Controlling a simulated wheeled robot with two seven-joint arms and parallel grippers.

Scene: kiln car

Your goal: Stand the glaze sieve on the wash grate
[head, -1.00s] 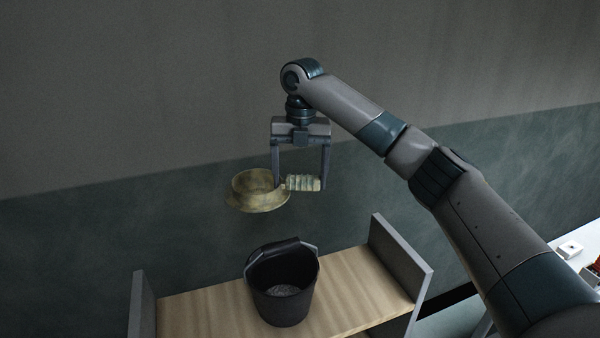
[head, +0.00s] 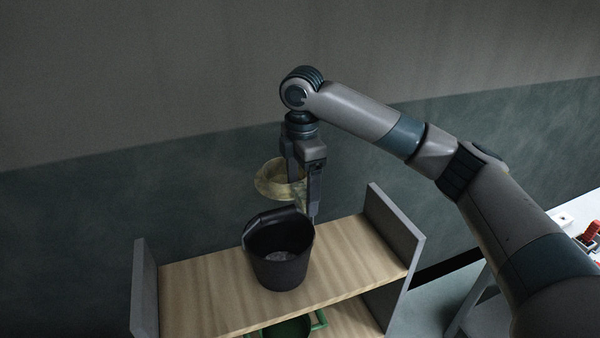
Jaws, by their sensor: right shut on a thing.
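The glaze sieve (head: 270,180) is a round, shallow yellowish ring with a stubby handle. My right gripper (head: 305,207) is shut on the handle, which is mostly hidden by the fingers. The sieve hangs in the air to the left of the fingers, above and behind the black bucket as seen in the head view. I cannot make out a wash grate in this view. My left gripper does not show.
A black bucket (head: 279,270) with grey contents stands on the wooden shelf top (head: 350,258), close below the sieve. Grey side panels (head: 396,235) rise at both ends. A green container (head: 287,330) sits on the lower shelf. A white table with small items is at right.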

